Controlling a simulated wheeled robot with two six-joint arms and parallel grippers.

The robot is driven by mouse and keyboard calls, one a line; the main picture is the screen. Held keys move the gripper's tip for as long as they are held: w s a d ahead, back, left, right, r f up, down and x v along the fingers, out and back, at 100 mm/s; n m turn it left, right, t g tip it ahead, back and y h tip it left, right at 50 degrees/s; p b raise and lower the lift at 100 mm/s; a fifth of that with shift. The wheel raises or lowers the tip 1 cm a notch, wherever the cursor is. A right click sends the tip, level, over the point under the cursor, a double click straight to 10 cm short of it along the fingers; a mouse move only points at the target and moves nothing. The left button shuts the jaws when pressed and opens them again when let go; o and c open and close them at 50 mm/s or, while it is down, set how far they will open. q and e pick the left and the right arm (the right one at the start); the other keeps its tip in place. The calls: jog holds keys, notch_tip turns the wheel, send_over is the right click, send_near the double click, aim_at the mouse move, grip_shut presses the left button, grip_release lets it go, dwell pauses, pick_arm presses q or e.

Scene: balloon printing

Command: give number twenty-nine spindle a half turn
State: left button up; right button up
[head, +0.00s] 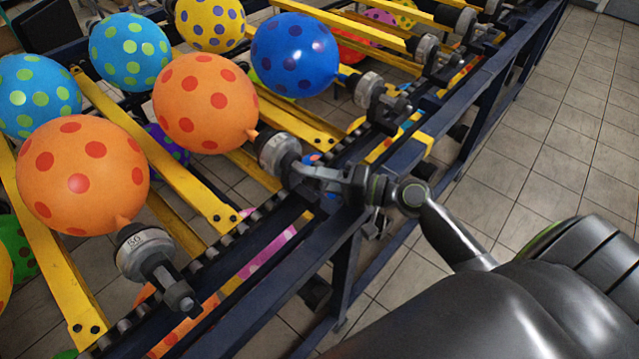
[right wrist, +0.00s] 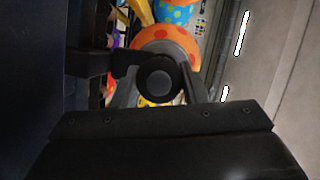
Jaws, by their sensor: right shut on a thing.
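A spindle (head: 278,152) with a grey collar carries an orange balloon with red dots (head: 205,103). Its number is too small to read. My right gripper (head: 322,178) reaches in from the right and is shut on the dark outer end of this spindle. In the right wrist view, the round black spindle end (right wrist: 160,76) sits between the fingers, with the orange balloon (right wrist: 168,43) behind it. A neighbouring spindle (head: 146,248) nearer the front has a printed collar and another orange dotted balloon (head: 83,176). My left gripper is not in view.
Dark blue frame rails (head: 250,305) with a chain run diagonally beneath the spindles. Yellow bars (head: 150,150) separate the balloons. A blue balloon (head: 295,55) and further spindles (head: 370,90) stand beyond. The tiled floor (head: 540,130) at right is clear.

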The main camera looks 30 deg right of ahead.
jog(key=shift+m, duration=0.3)
dwell(0.4)
jog(key=o, duration=1)
jog(key=shift+b, duration=0.3)
